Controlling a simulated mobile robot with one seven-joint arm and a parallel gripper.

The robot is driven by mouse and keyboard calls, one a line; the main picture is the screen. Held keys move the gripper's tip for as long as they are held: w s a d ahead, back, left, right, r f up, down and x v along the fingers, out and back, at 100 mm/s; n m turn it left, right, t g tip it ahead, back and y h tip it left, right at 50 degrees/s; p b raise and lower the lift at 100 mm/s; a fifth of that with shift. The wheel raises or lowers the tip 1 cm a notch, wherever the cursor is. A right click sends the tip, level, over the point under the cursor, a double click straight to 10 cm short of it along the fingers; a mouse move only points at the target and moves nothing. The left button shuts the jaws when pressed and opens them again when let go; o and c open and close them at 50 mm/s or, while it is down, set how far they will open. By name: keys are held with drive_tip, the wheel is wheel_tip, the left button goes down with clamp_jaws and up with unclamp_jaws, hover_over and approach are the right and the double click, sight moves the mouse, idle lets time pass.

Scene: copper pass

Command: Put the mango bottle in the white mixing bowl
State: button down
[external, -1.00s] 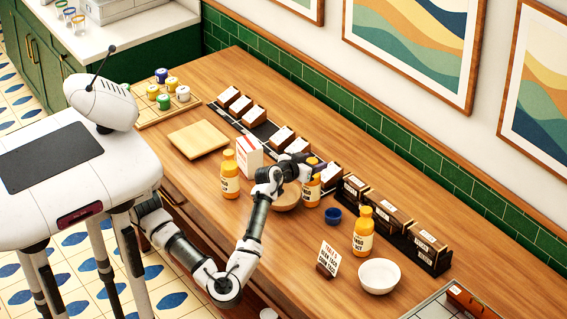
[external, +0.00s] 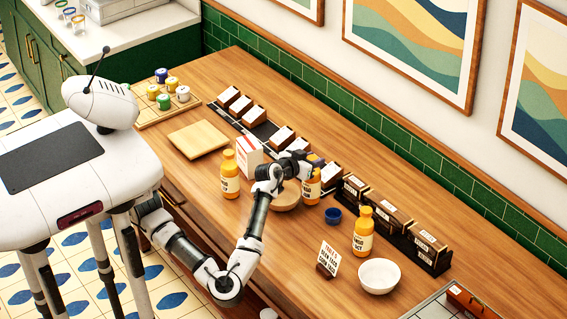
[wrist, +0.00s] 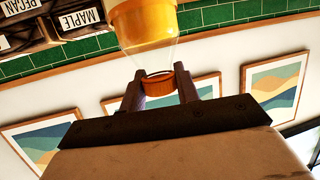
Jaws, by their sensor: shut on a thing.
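My gripper (wrist: 160,74) is shut on the orange cap of a bottle (wrist: 145,25), whose body rises above the cap in the tilted wrist view. In the external view my gripper (external: 315,164) is at the top of this orange bottle (external: 312,193), which is upright behind the wooden bowl and partly hidden by my arm. I cannot read its label or tell whether its base touches the counter. Similar orange bottles stand at left (external: 230,178) and right (external: 362,236); the right one's partial label seems to end in "NGO". The white mixing bowl (external: 379,276) looks empty, just in front of the right bottle.
The wooden bowl (external: 286,203), a red-and-white carton (external: 249,160) and a small blue cup (external: 333,215) surround my gripper. Labelled dark boxes (external: 390,212) line the back. A sign (external: 328,260) stands left of the white bowl. The front counter between is mostly clear.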

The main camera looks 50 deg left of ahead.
wheel_tip(320, 180, up, 16)
drive_tip(key=b, duration=0.1)
drive_tip(key=d+r+m+h+b, duration=0.1)
drive_tip(key=d+r+m+h, duration=0.25)
drive_tip(key=d, duration=0.55)
drive_tip(key=d+r+m+h+b, duration=0.15)
drive_tip(key=d+r+h, duration=0.25)
drive_tip(key=d, duration=0.6)
drive_tip(key=s+d+f+m+g+h, duration=0.2)
drive_tip(key=s+d+m+g+h, duration=0.15)
drive_tip(key=d, duration=0.75)
drive_tip(key=s+d+f+m+g+h, duration=0.25)
drive_tip(key=s+d+m+h, duration=0.2)
drive_tip(key=d, duration=0.65)
wheel_tip(320, 180, down, 19)
drive_tip(key=p, duration=0.1)
drive_tip(key=shift+y, duration=0.25)
